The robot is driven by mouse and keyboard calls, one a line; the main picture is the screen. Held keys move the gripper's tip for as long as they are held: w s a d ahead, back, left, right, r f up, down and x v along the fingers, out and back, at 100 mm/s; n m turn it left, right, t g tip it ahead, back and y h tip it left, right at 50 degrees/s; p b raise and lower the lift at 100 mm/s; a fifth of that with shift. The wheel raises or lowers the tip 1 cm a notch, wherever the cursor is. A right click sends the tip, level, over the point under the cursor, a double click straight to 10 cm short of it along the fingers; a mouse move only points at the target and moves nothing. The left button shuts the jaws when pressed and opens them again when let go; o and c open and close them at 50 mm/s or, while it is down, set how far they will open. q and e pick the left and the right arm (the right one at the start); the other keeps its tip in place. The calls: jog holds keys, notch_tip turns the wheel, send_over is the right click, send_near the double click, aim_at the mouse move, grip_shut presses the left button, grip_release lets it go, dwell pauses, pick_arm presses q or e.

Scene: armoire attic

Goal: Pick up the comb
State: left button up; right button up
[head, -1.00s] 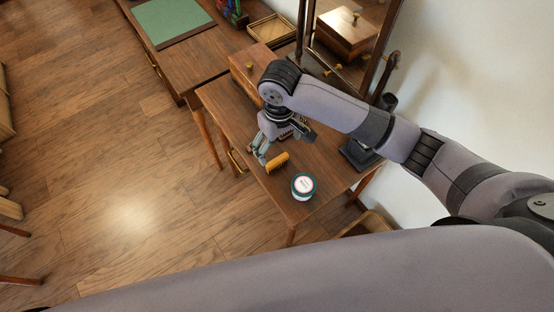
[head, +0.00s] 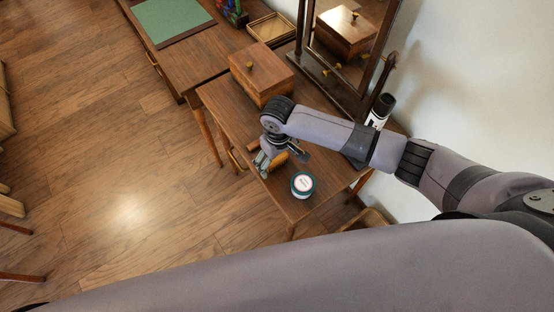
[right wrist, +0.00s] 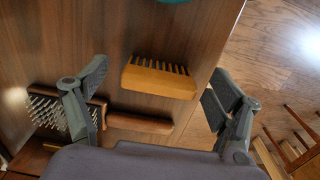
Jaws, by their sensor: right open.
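The comb (right wrist: 158,78) is a yellow-orange block with dark teeth. In the right wrist view it lies on the dressing table top between and a little beyond the fingers of my right gripper (right wrist: 158,110). The right gripper is open with nothing between its fingertips. In the head view, the right gripper (head: 278,161) hangs low over the table, and the comb (head: 279,161) is partly hidden by it. My left gripper is not in view.
A brush with metal bristles (right wrist: 45,112) and wooden handle (right wrist: 140,122) lies close to the gripper's left finger. A white jar with a teal rim (head: 303,184) stands near the comb. A wooden box (head: 262,72), mirror (head: 345,40) and dark bottle (head: 381,107) stand further back.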

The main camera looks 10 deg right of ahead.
aim_at(278, 159)
jog(key=shift+c, duration=0.3)
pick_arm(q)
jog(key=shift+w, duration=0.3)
pick_arm(e)
jog(key=c, duration=1)
jog(key=shift+c, duration=0.2)
jog(key=shift+r, duration=0.1)
pick_arm(q)
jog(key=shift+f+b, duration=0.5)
jog(key=shift+b, duration=0.05)
pick_arm(e)
notch_tip(278, 159, up, 20)
jog(key=o, duration=0.5)
jog(key=c, duration=0.5)
